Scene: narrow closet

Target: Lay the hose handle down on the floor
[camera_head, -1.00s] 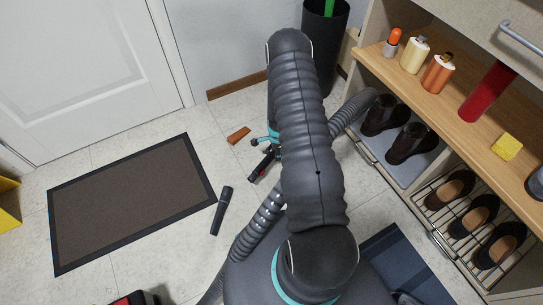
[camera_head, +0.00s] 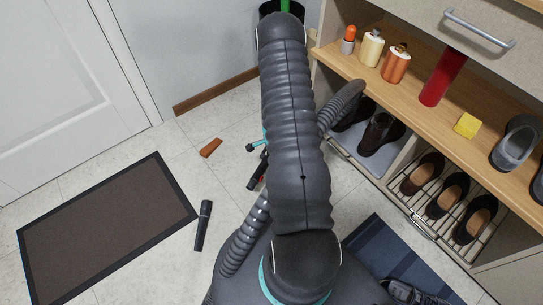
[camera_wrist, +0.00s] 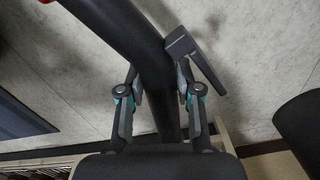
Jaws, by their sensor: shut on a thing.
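The hose handle (camera_wrist: 146,45) is a dark, curved tube with a flat side piece; it runs between my fingers in the wrist view. My gripper (camera_wrist: 158,98) is shut on it, one finger on each side. Pale floor shows behind the handle; its height above the floor is hard to tell. In the head view my arm hides most of the gripper. A dark end of the handle with a red spot (camera_head: 258,171) sticks out left of the arm. The grey ribbed hose (camera_head: 246,235) shows on the left of my arm and again on its right.
A black nozzle (camera_head: 203,226) and an orange-brown block (camera_head: 210,148) lie on the floor. A brown doormat (camera_head: 105,225) lies at left. A shelf unit (camera_head: 400,95) with bottles and shoes stands at right, a blue mat (camera_head: 378,248) before it.

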